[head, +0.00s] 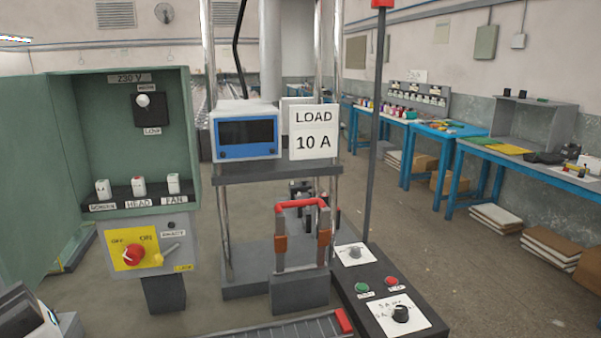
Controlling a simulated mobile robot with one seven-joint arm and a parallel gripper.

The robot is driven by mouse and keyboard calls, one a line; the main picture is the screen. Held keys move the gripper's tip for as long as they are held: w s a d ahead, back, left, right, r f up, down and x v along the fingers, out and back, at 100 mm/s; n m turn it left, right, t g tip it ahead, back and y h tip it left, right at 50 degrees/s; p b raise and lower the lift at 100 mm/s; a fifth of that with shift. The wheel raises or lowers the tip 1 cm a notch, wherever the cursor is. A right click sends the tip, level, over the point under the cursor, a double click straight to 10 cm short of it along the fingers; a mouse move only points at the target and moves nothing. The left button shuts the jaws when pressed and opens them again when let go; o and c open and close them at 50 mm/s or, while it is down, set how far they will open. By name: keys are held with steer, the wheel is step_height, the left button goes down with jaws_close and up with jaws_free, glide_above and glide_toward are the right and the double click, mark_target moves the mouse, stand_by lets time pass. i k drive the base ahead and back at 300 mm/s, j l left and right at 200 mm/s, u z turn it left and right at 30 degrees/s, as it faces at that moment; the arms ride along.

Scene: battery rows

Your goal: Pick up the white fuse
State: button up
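Three small white fuse-like pieces stand upright on a black shelf (120,198) in the open green cabinet at left: a left one (102,188), a middle one (139,187) and a right one (173,184). Labels below them read HEAD in the middle and apparently FAN at right; the left label is hard to read. Above, a round white piece (143,100) sits on a black plate on the cabinet's back wall. I cannot tell which piece is the white fuse of the task. My gripper is not in view.
The cabinet door (35,180) stands open at left. Below the shelf is a yellow switch plate with a red knob (133,254). A red-handled switch (301,205) and a control panel (385,290) stand at centre and right. Blue benches line the right wall.

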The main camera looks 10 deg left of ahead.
mark_target(138, 184)
steer(key=k+j, duration=0.1)
steer(key=j, duration=0.35)
steer(key=k+j+u, duration=0.1)
steer(key=j, duration=0.35)
steer(key=k+j, duration=0.1)
steer(key=j, duration=0.35)
steer(key=k+j, duration=0.1)
steer(key=j, duration=0.35)
steer(key=k+j+u, duration=0.1)
steer(key=j, duration=0.35)
steer(key=z, duration=0.15)
